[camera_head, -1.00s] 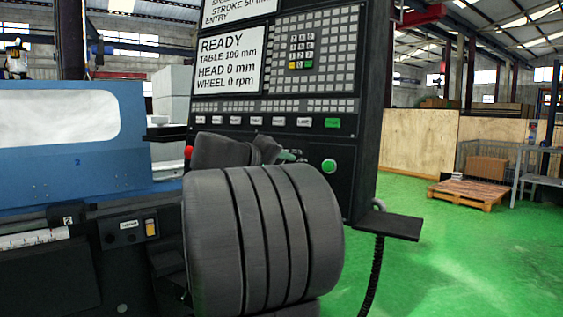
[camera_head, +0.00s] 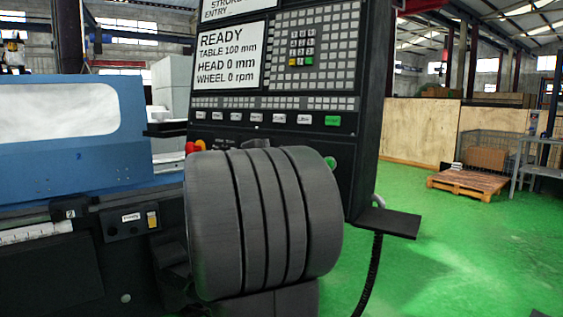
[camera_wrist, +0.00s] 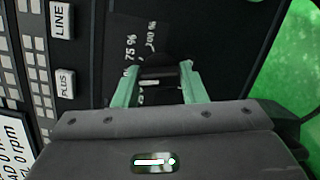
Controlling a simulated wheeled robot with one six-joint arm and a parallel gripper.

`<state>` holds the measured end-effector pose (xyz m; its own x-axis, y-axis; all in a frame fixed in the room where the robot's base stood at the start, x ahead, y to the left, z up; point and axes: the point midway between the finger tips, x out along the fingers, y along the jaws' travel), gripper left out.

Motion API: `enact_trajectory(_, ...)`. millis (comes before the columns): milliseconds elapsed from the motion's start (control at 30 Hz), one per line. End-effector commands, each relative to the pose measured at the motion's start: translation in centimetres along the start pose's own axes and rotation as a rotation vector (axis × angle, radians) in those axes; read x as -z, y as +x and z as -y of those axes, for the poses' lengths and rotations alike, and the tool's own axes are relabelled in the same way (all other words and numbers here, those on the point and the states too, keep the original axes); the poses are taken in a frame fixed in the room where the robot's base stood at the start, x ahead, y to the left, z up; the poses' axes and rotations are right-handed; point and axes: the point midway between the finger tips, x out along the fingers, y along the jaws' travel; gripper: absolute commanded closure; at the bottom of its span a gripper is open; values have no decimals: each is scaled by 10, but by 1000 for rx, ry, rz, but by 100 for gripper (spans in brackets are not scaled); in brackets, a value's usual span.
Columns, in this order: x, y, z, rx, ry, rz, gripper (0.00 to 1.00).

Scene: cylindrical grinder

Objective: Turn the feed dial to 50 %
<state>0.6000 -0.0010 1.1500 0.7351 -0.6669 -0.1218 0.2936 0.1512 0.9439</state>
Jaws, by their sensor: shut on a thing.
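In the wrist view the two green fingers of my gripper (camera_wrist: 160,70) are shut on the feed dial (camera_wrist: 162,83), a small dark knob between them. Beside the dial on the black panel I can read the white marks "75 %" and "100 %". The lower marks and much of the dial are hidden by the fingers and the gripper body, and I cannot read where the dial points. In the head view my dark arm covers the dial and the fingers.
The black control panel (camera_head: 355,130) stands upright; its screen (camera_head: 228,58) reads READY, TABLE 100 mm, HEAD 0 mm, WHEEL 0 rpm. A red button (camera_head: 197,146) and a green button (camera_head: 330,163) flank my arm. A small shelf (camera_head: 388,223) juts out at lower right. The green floor is open to the right.

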Motion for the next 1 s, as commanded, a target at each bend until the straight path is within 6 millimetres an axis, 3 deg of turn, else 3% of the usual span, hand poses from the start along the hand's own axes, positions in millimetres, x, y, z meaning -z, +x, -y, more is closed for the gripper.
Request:
enact_trajectory(667, 1, 0, 1, -10, -62, -1, 85)
enact_trajectory(700, 1, 0, 1, -10, -62, -1, 58)
enact_trajectory(800, 0, 0, 1, -10, -62, -1, 41)
enact_trajectory(1000, 0, 0, 1, -11, -61, -1, 41)
